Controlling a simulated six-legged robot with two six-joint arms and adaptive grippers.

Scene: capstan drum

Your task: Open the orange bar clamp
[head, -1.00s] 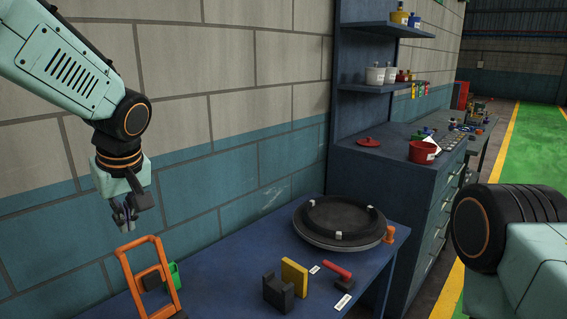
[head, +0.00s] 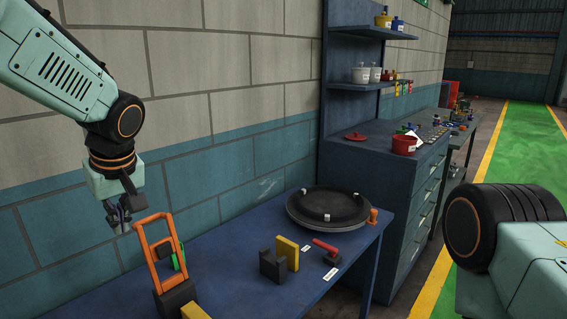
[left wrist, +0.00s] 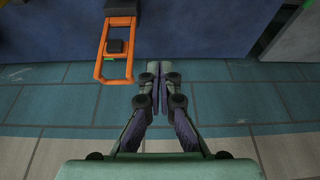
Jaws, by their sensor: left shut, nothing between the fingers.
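The orange bar clamp (head: 159,246) is an upright orange frame rising from a dark block on the blue bench, at the lower left of the head view. In the left wrist view the orange clamp (left wrist: 104,52) is at the top, left of the fingers, with a dark pad inside its frame. My left gripper (head: 121,228) is shut and empty, just left of the clamp's top in the head view and apart from it. It also shows in the left wrist view (left wrist: 158,68) with its fingers together. My right gripper is out of view; only part of my right arm shows.
The blue bench (head: 225,233) also holds a dark round drum (head: 328,207), a yellow block (head: 288,252), a dark block (head: 272,266), a red-handled item (head: 325,246) and a small orange piece (head: 373,215). A tiled wall runs behind. A blue cabinet (head: 372,190) stands beyond.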

